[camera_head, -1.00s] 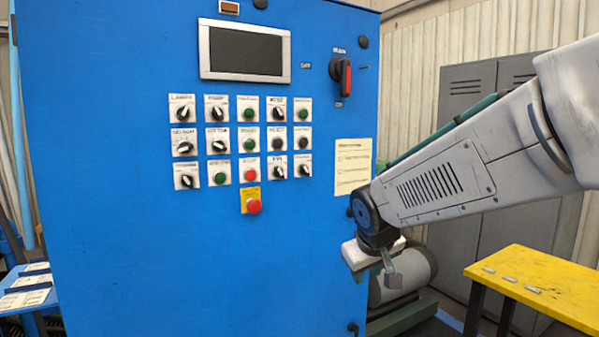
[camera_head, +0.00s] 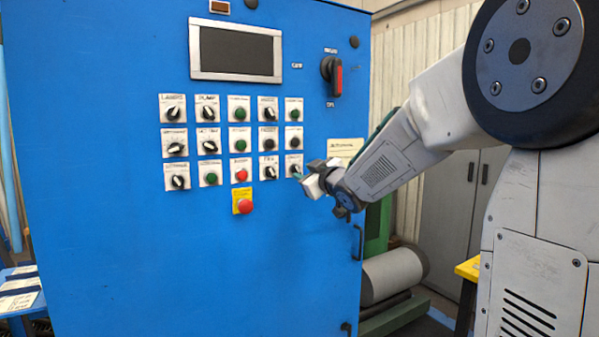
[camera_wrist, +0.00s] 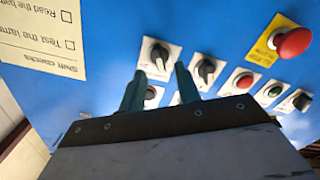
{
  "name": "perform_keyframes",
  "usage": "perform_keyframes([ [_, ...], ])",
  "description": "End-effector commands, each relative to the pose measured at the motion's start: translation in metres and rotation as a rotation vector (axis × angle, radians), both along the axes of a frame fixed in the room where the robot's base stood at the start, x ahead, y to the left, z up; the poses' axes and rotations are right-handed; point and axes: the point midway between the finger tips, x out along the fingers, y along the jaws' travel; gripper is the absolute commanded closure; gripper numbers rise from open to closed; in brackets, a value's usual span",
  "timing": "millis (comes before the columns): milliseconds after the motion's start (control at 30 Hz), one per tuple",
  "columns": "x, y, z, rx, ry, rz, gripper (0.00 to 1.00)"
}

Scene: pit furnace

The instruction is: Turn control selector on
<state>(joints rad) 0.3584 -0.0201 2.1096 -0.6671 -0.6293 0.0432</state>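The blue cabinet carries a grid of selectors and lamps whose labels I cannot read, so I cannot tell which is the control selector. The bottom-row right-end selector (camera_head: 293,166) is a black knob with a white pointer on a white plate. It also shows in the wrist view (camera_wrist: 158,57), in front of my gripper (camera_wrist: 160,80). My gripper's two green fingers are apart, with nothing between them, and point toward this knob. I cannot tell whether they touch it. Another selector (camera_wrist: 206,71) sits beside it. In the head view, my gripper (camera_head: 299,179) is just at this knob's lower right.
A red emergency stop (camera_head: 244,206) on a yellow plate protrudes below the grid. A red-and-black rotary switch (camera_head: 334,76) sits upper right, and a dark screen (camera_head: 236,51) above. A paper checklist (camera_wrist: 45,35) hangs near my gripper. A door handle (camera_head: 358,242) is at lower right.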

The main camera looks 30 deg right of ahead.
Motion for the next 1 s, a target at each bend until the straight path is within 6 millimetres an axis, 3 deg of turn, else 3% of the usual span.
perform_keyframes([
  [200,0.03,0.0,0.0,0.0,0.002,-0.001,0.67],
  [567,0.038,0.0,0.0,0.0,0.001,-0.002,0.67],
  [600,0.038,0.0,0.0,0.0,0.002,-0.002,0.7],
  [700,0.038,0.0,0.0,0.0,0.002,-0.002,0.98],
  [1000,0.038,0.0,0.0,0.01,0.002,-0.002,1.0],
])
